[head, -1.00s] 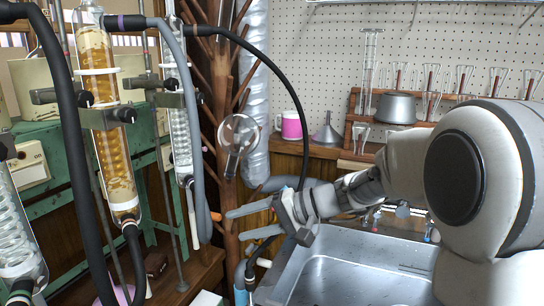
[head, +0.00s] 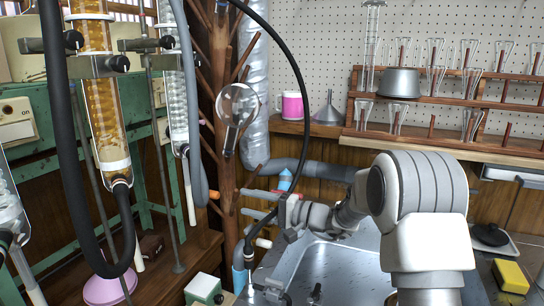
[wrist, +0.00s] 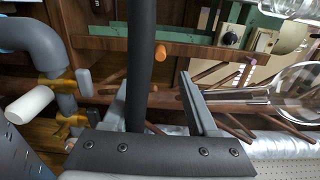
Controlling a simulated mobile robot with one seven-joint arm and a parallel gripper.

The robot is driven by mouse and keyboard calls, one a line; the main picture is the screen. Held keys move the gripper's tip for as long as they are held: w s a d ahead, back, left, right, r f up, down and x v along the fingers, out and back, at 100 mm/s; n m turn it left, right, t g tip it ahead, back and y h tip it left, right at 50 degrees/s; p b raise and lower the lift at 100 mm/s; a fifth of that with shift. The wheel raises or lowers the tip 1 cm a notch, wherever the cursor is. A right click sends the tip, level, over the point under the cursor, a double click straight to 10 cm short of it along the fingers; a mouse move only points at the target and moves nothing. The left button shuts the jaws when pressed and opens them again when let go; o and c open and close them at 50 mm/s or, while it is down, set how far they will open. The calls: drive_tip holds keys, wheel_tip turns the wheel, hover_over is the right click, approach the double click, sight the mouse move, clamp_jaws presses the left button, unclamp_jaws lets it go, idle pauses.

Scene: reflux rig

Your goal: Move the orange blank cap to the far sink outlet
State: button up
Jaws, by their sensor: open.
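A small orange cap-like piece (head: 214,195) shows at the end of a peg low on the wooden branch stand in the head view. It also shows in the wrist view (wrist: 161,52), beyond my fingers. My gripper (head: 262,203) is open beside the stand, over the sink's left edge. In the wrist view a black hose (wrist: 139,45) runs through the space between the fingers of my gripper (wrist: 158,90); I cannot tell whether they touch it. A blue-tipped fitting (head: 285,180) stands behind my gripper. Which fitting is the far sink outlet is unclear; my arm hides part of the sink's back.
The wooden branch stand (head: 229,160) and glass condensers (head: 102,110) crowd the left. The black hose (head: 303,95) arches down to the sink (head: 345,275). A round glass flask (head: 237,104) hangs near the stand. A yellow sponge (head: 510,276) lies at right.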

sight(218, 196)
drive_tip(key=x, duration=0.7)
drive_tip(key=shift+f+p, duration=0.15)
drive_tip(key=shift+p, duration=0.15)
drive_tip(key=shift+b+x, duration=0.3)
drive_tip(key=shift+x, duration=0.7)
drive_tip(key=shift+b, duration=0.9)
idle(0.4)
clamp_jaws()
idle(1.1)
